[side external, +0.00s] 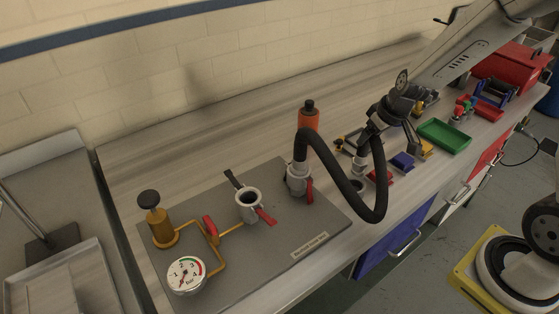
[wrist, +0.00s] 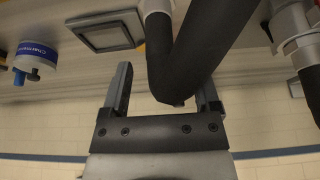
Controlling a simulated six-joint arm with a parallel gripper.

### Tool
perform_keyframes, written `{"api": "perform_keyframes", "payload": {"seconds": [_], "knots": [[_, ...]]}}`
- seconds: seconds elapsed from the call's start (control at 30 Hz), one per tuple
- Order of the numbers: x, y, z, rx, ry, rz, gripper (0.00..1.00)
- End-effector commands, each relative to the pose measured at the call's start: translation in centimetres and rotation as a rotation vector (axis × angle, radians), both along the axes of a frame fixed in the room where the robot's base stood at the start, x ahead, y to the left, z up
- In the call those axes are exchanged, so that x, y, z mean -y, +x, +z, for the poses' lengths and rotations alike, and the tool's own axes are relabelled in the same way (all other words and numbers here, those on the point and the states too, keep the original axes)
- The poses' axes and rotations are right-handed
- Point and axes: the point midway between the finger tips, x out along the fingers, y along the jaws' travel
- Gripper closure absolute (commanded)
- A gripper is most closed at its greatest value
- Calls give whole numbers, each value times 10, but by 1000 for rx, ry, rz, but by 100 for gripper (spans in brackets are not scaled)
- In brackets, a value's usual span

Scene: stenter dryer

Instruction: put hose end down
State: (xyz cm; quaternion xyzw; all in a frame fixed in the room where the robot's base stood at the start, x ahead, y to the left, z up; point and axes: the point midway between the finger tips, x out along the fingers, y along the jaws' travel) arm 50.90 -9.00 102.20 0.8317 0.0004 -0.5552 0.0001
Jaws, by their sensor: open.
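The black hose (side external: 350,187) rises from a grey coupling (side external: 299,180) with a red lever on the plate, sags in a loop past the bench's front edge, and climbs to my gripper (side external: 389,138). Its free end has a pale grey cuff (side external: 361,158), hanging low near the bench top; whether it touches is unclear. In the wrist view the hose (wrist: 200,42) bends between the two spread fingers of my gripper (wrist: 164,75), with gaps beside it, and the cuff (wrist: 157,7) is at the top edge. My gripper is open around the hose's bend.
The plate (side external: 225,270) also carries an open grey coupling (side external: 248,207), a pressure gauge (side external: 187,275) and a brass valve (side external: 157,222). An orange bottle (side external: 308,119) stands behind the hose.

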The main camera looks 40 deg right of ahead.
Motion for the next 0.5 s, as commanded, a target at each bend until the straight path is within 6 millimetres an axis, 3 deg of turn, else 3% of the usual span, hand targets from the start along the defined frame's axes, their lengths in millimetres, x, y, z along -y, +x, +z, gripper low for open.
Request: {"api": "perform_keyframes", "payload": {"seconds": [0.5], "knots": [[1, -22, 53, 3, -1, -3, 21]]}}
